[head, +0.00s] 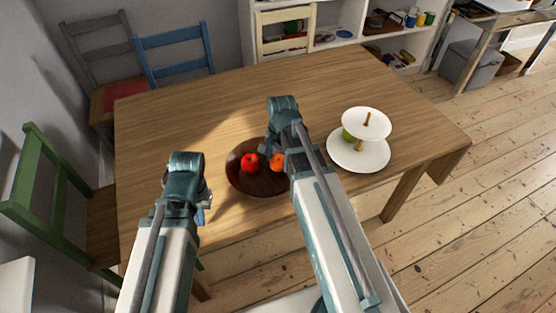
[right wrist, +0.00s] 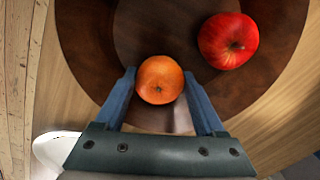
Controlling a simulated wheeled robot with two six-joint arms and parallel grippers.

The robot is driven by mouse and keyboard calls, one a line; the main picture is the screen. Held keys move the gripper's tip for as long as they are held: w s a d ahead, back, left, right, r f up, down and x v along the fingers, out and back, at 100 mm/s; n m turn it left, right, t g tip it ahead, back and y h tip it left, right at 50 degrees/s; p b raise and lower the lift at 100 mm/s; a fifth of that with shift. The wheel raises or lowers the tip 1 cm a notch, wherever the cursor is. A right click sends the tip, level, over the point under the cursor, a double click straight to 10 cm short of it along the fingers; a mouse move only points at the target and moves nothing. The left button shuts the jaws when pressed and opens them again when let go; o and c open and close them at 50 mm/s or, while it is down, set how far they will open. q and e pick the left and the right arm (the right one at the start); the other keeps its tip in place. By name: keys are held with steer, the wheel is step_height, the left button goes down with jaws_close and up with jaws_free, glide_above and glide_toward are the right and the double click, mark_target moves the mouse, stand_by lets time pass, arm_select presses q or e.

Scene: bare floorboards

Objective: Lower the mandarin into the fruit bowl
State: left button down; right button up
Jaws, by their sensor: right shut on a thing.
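The orange mandarin (head: 277,162) is between the fingers of my right gripper (head: 269,150), which is shut on it. The right wrist view shows the mandarin (right wrist: 159,80) between the two blue fingers (right wrist: 159,92). It is over the dark brown fruit bowl (head: 260,188), towards the bowl's right side in the head view. I cannot tell whether it touches the bowl's bottom. A red apple (head: 249,164) lies in the bowl (right wrist: 85,45), apart from the mandarin. My left gripper (head: 203,212) is left of the bowl, near the table's front edge; its fingers are mostly hidden.
The bowl stands on a wooden table (head: 180,105). Chairs stand at the left and back. The table's back and left are clear.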

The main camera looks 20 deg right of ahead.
mark_target(280, 161)
arm_select(q)
steer(key=shift+f+b, duration=0.6)
steer(key=shift+f, duration=0.05)
arm_select(e)
steer(key=shift+f, duration=0.65)
steer(key=o, duration=1.4)
arm_select(q)
steer(key=shift+r, duration=0.2)
arm_select(e)
steer(key=shift+r, duration=0.2)
arm_select(q)
step_height(280, 161, up, 14)
steer(key=p, duration=1.4)
steer(key=shift+f, duration=0.25)
arm_select(e)
steer(key=r, duration=1.3)
steer(key=shift+s+d+r, duration=0.2)
steer(key=shift+s+r, duration=0.05)
steer(key=shift+s, duration=0.1)
